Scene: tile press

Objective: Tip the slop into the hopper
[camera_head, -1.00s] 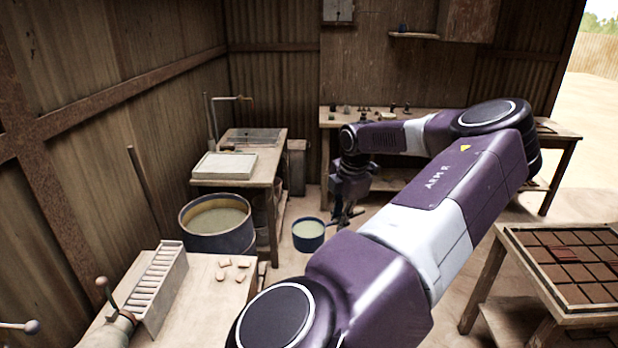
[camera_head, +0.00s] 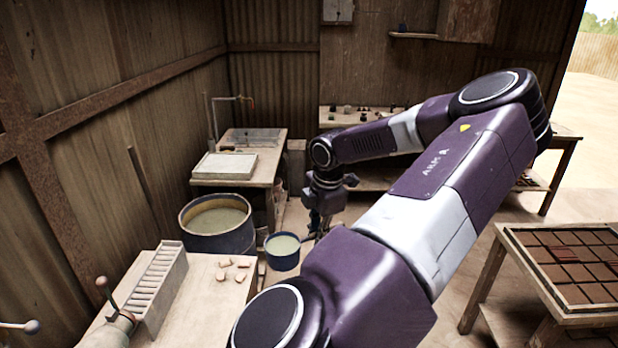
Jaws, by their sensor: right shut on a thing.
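A small dark-blue pan (camera_head: 282,252) with pale, cloudy slop (camera_head: 282,245) in it is held level beside a large drum. My right gripper (camera_head: 314,238) is shut on the pan at its right side; the arm partly hides the grip. The large round drum (camera_head: 222,240) with a dark wall stands to the left and holds similar murky liquid. I cannot tell whether this drum is the hopper. The pan appears apart from the drum, a little to its right. My left gripper is out of view.
A wooden bench with a pale tray (camera_head: 224,166) and a tap stands behind the drum. A front bench (camera_head: 205,290) holds a slotted rack (camera_head: 158,285) and several small clay pieces. A tile table (camera_head: 570,265) stands at the right. Floor right of the pan is partly hidden by my arm.

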